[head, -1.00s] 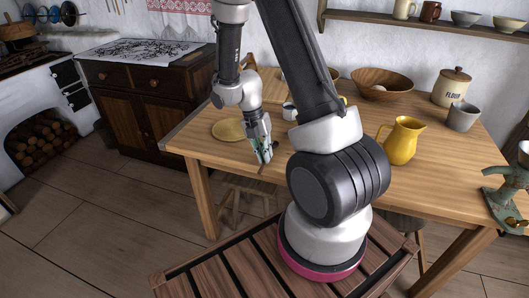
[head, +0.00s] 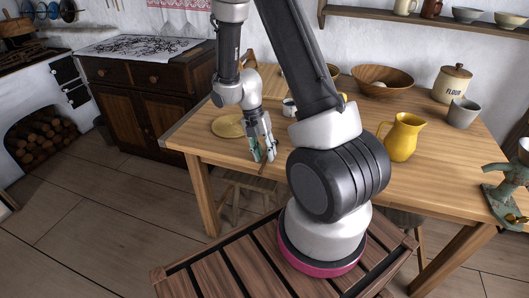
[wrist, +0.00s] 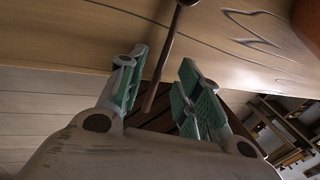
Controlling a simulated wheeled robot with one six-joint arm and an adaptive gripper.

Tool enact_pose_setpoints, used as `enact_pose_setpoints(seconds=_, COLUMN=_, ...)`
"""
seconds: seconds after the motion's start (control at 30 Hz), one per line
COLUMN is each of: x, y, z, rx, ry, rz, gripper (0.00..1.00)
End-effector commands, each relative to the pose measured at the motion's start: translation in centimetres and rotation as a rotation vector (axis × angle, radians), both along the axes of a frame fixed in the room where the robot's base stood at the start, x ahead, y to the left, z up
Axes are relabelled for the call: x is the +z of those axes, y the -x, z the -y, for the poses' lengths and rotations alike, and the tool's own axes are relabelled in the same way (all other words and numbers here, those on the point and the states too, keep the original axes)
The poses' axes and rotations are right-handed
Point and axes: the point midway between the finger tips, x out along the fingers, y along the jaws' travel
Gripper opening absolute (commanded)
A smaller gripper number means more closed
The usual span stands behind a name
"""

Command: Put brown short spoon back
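The brown short spoon (wrist: 167,58) shows in the wrist view as a thin dark handle running between my fingers, its far end at the top edge of the picture. In the head view only a small brown bit of it (head: 262,169) shows below my fingertips, at the front edge of the wooden table (head: 330,180). My gripper (head: 263,158) is low over that edge. Its green-padded fingers (wrist: 163,58) are spread on both sides of the handle, with a gap visible on each side.
A yellow jug (head: 402,138), a grey cup (head: 462,113), a flour jar (head: 452,85) and a wooden bowl (head: 382,80) stand to the right. A stool (head: 245,186) is under the table.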

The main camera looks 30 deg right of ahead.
Motion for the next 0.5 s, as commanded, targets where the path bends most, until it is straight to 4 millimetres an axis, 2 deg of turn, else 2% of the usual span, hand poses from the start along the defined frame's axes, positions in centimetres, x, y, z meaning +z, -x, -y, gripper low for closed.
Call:
enact_pose_setpoints(seconds=0.17, x=2.3, y=-0.8, z=-0.3, rx=0.0, ry=0.0, rz=0.006, gripper=0.34)
enact_pose_setpoints(seconds=0.5, x=9.3, y=-2.4, z=-1.2, rx=0.0, ry=0.0, rz=0.005, gripper=0.34)
